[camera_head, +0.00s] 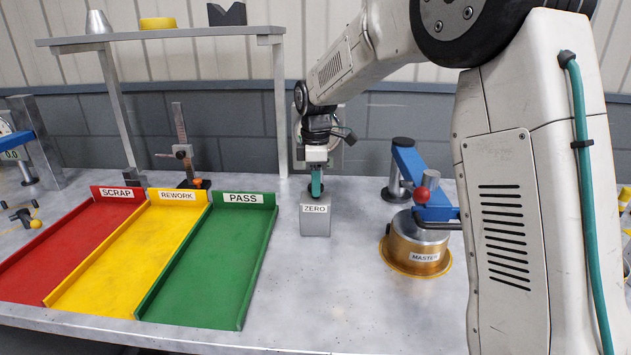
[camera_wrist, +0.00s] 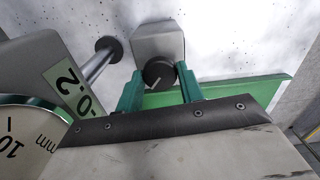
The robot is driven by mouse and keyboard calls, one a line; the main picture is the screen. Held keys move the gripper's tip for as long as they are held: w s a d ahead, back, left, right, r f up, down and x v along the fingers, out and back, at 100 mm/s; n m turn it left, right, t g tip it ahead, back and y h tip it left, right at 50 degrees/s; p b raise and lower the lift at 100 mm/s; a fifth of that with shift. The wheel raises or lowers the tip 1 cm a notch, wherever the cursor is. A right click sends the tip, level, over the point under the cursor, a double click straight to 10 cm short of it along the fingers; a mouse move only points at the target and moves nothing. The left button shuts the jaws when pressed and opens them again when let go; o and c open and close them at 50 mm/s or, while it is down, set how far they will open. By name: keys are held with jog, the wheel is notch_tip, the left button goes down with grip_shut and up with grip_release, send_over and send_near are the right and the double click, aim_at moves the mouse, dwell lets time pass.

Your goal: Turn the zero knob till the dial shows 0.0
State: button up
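The zero knob (camera_wrist: 159,73) is a round black knob with a pale pointer line, on a grey block labelled ZERO (camera_head: 315,221). My gripper (camera_wrist: 160,72) points down over the block, with one teal fingertip against each side of the knob. It looks shut on the knob, with no clear gap. In the head view my gripper (camera_head: 316,187) is over the block and hides the knob. In the wrist view the dial's green display (camera_wrist: 73,92) appears tilted and reads about -0.2; a round mm scale (camera_wrist: 22,140) is partly in view.
Red SCRAP (camera_head: 75,240), yellow REWORK (camera_head: 125,250) and green PASS (camera_head: 210,265) trays lie left of the block. A brass MASTER piece (camera_head: 415,256) under a blue-armed stand (camera_head: 408,163) is at right. The bench in front of the block is clear.

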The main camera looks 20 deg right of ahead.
jog(key=shift+m, duration=0.5)
jog(key=m, duration=0.3)
jog(key=shift+m, duration=2.1)
jog(key=o, duration=1)
jog(key=shift+r, duration=3.95)
